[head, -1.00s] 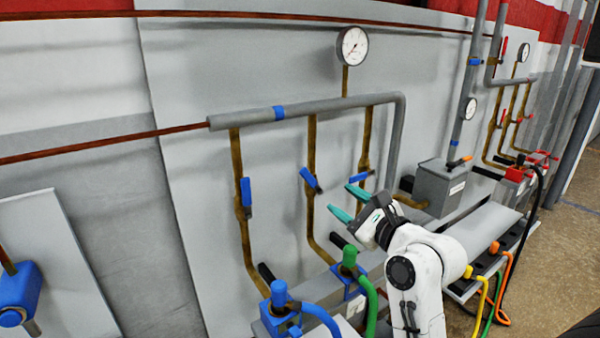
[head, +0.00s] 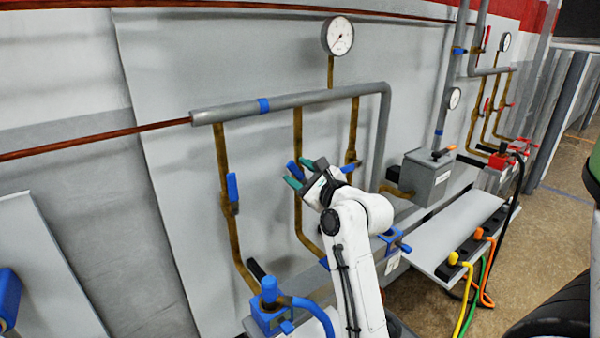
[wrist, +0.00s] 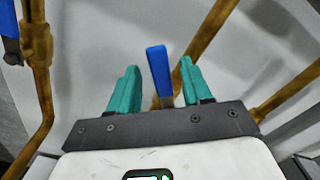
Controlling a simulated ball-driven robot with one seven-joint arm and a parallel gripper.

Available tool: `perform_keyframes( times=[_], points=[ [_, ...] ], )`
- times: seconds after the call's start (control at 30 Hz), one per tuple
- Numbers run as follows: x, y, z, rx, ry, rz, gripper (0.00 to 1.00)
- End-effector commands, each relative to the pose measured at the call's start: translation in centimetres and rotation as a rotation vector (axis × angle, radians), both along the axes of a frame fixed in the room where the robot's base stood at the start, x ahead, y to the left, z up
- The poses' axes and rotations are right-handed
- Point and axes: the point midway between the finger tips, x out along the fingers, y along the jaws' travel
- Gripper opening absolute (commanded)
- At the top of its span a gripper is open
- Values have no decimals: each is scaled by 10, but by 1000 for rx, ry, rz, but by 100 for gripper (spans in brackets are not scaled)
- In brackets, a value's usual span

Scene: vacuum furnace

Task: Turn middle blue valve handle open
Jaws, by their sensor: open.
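The middle blue valve handle (head: 294,170) is on the middle brass pipe (head: 298,130), tilted, with its upper end to the left. My gripper (head: 299,172) has teal fingers and is open at this handle. In the wrist view, the blue handle (wrist: 158,68) stands between the two spread fingers of my gripper (wrist: 160,64), with gaps on both sides and no clear contact. Its lower end and valve body are partly hidden by my gripper.
The left blue handle (head: 232,188) hangs along its pipe. The right blue handle (head: 350,167) is just right of my gripper. A pressure gauge (head: 338,36) is above the grey pipe (head: 240,109). A blue fitting (head: 269,302) with a hose stands below.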

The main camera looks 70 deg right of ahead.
Motion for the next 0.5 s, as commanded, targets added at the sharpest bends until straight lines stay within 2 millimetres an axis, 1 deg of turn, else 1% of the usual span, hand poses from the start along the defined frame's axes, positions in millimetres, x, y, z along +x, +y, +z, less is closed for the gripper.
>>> perform_keyframes(
  times=[0.3, 0.5],
  points=[
    [2, -1, 0, 0, 0, 0, 48],
    [2, -1, 0, 0, 0, 0, 29]
  ],
)
